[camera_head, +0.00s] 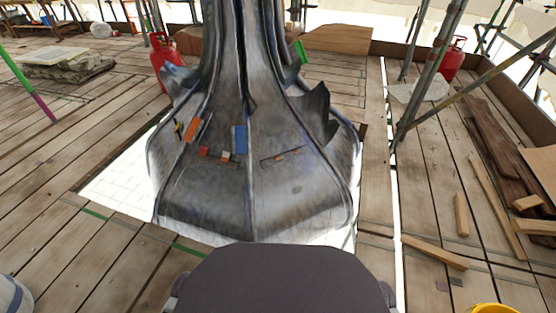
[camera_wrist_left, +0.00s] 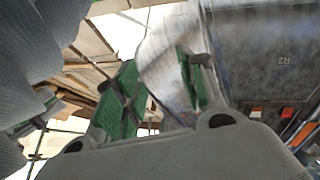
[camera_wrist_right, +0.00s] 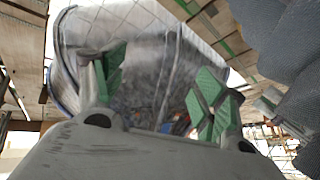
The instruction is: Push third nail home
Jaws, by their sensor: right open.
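The grey metal spire finial (camera_head: 270,190) stands upright in the middle of the head view, with a flared base. An orange patch (camera_head: 193,129), a blue patch (camera_head: 240,139) and small reddish pieces (camera_head: 204,151) show on its face. I cannot make out which of these, if any, is a nail. Neither gripper shows in the head view. In the left wrist view my left gripper (camera_wrist_left: 160,88) has its green-padded fingers apart, with a blurred grey surface beyond or between them. In the right wrist view my right gripper (camera_wrist_right: 155,95) is open, facing the finial (camera_wrist_right: 145,60).
Wooden planks surround the pale opening under the finial. Red gas cylinders stand at back left (camera_head: 163,62) and back right (camera_head: 451,60). Scaffold poles (camera_head: 430,75) rise at right. Loose timber (camera_head: 435,252) and a yellow bucket (camera_head: 494,309) lie at front right.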

